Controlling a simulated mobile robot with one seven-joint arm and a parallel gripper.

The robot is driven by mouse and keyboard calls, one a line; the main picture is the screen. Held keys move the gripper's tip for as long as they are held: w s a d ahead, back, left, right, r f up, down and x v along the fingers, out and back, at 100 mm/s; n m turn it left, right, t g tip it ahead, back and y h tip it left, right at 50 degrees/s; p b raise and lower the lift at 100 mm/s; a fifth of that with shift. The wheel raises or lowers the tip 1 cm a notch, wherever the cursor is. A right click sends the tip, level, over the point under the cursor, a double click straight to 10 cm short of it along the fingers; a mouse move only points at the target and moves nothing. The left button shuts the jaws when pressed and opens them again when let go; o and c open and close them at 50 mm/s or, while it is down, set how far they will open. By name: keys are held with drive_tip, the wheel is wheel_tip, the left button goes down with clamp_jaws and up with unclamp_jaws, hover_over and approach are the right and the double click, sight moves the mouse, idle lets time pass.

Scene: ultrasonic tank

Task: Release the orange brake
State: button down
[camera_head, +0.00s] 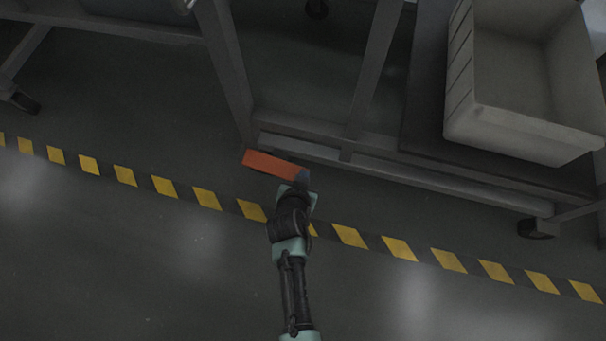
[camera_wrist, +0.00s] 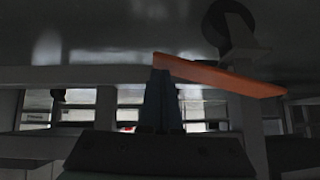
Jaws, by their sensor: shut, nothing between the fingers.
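The orange brake (camera_head: 272,165) is a flat orange bar low on the grey cart frame, beside an upright leg. It also shows in the wrist view (camera_wrist: 220,76), slanting down to the right. My gripper (camera_head: 303,177) is at the bar's right end in the head view. In the wrist view the shut fingers (camera_wrist: 161,75) reach to the bar's left end, with nothing between them. They look to be touching or very close to the bar; I cannot tell which. The part where the bar joins the cart is hidden in the head view.
The cart's lower rail (camera_head: 400,174) runs right from the bar. A caster (camera_wrist: 229,26) stands behind the bar in the wrist view. A pale bin (camera_head: 524,131) sits at the upper right. Yellow and black floor tape (camera_head: 350,236) crosses open floor.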

drive_tip(key=w+d+r+p+v, duration=0.1)
drive_tip(key=d+p+v, duration=0.1)
drive_tip(key=p+v, duration=0.8)
wheel_tip(320, 180, up, 3)
drive_tip(key=shift+s+f, duration=0.2)
drive_tip(key=shift+s, duration=0.65)
drive_tip(key=shift+d, duration=0.1)
